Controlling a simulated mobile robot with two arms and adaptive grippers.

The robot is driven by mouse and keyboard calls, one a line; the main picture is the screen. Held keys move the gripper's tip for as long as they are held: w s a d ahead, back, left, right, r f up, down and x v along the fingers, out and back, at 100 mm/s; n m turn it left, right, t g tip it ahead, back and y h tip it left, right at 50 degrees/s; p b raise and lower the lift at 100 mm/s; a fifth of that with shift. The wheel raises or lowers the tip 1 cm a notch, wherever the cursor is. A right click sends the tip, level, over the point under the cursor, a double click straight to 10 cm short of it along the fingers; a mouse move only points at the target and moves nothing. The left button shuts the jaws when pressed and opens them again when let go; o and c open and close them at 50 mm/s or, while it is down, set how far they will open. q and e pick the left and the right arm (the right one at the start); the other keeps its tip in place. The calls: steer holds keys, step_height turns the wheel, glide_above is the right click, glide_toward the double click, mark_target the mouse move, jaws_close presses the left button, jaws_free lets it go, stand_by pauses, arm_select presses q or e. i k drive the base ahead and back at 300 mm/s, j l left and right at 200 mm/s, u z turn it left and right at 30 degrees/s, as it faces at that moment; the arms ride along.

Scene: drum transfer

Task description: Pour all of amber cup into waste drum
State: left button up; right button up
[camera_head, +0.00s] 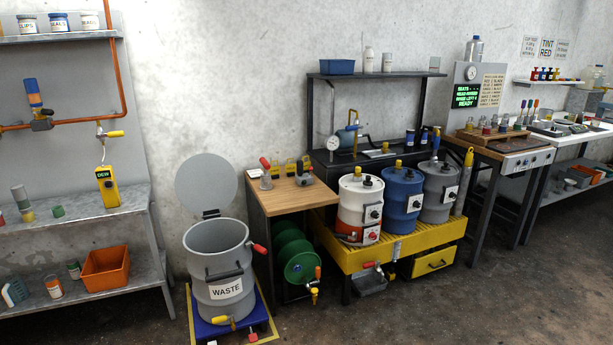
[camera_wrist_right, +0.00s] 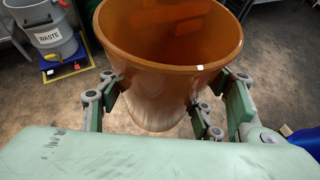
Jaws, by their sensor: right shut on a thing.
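The amber cup (camera_wrist_right: 165,95) fills the middle of the right wrist view, upright or nearly so, with its mouth toward the camera. I cannot make out its contents clearly. My right gripper (camera_wrist_right: 168,100) is shut on the amber cup, with finger pads on both sides of its wall. The waste drum (camera_head: 224,290) is grey, labelled WASTE, and its round lid (camera_head: 206,183) stands raised above the open mouth. The drum also shows at the upper left of the right wrist view (camera_wrist_right: 52,45), apart from the cup. Neither gripper shows in the head view.
The drum stands on a blue base (camera_head: 250,319) inside a yellow floor outline. A wooden-topped bench (camera_head: 292,197) with a green hose reel is to its right, and a grey shelf unit (camera_head: 80,221) to its left. The floor (camera_head: 420,310) in front is clear.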

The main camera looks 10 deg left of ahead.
mark_target(220, 263)
steer(key=i+j+u, duration=0.15)
steer(key=u, duration=0.25)
steer(key=i+j+u, duration=0.15)
steer(key=j+u, duration=0.25)
steer(key=i+j+u, duration=0.15)
steer(key=u, duration=0.25)
steer(key=i+j+u, duration=0.3)
steer(key=i, duration=0.25)
steer(key=i+u, duration=0.3)
steer(key=i, duration=0.25)
steer(key=i+j+z, duration=0.1)
steer(key=i+z, duration=0.4)
steer(key=i+j+z, duration=0.3)
steer(key=z, duration=0.2)
steer(key=i+j+z, duration=0.75)
steer(key=j+z, duration=0.2)
steer(key=j, duration=0.15)
